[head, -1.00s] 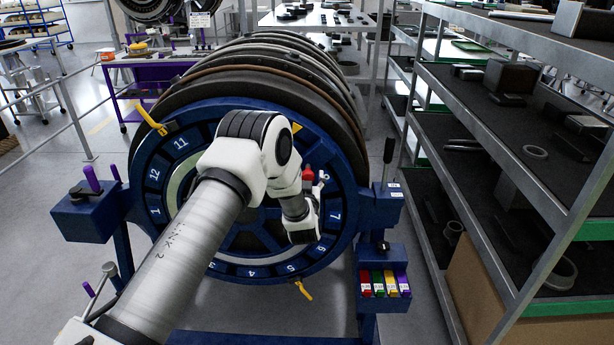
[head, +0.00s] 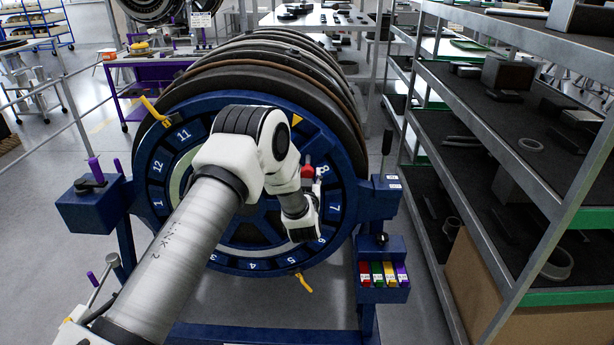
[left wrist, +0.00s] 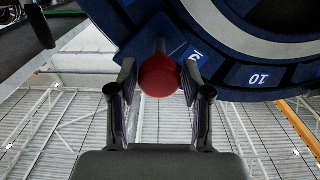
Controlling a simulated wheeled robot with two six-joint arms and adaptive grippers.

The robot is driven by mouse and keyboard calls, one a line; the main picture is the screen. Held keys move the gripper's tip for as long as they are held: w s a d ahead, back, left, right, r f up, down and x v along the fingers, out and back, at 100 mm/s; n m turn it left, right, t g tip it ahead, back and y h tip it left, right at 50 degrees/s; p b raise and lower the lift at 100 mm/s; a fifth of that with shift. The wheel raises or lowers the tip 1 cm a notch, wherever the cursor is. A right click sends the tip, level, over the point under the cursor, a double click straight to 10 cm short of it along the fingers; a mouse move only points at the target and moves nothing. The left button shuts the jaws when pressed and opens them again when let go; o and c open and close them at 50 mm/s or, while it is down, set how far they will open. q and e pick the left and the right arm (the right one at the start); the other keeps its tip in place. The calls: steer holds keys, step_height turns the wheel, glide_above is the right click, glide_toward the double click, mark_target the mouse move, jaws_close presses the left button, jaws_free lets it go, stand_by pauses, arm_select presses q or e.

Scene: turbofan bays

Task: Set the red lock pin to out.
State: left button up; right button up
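The red lock pin (left wrist: 160,76) shows in the left wrist view as a round red knob on a short grey stem at the blue ring's edge. In the head view the red knob (head: 308,172) is at the ring's upper right, by the label 8. My left gripper (left wrist: 160,84) has a fingertip on each side of the knob, and both appear to touch it. In the head view the fingers are mostly hidden by my own wrist. The blue numbered ring (head: 165,150) stands upright on its stand. My right gripper is in neither view.
A shelving rack (head: 490,150) stands close on the right. A blue box with coloured tabs (head: 384,272) is on the stand's lower right. Yellow handles (head: 154,108) stick out from the ring's rim. A purple cart (head: 150,70) is behind at left.

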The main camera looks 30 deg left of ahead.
arm_select(q)
steer(key=shift+o, duration=0.4)
steer(key=shift+w, duration=0.1)
steer(key=v, duration=1.2)
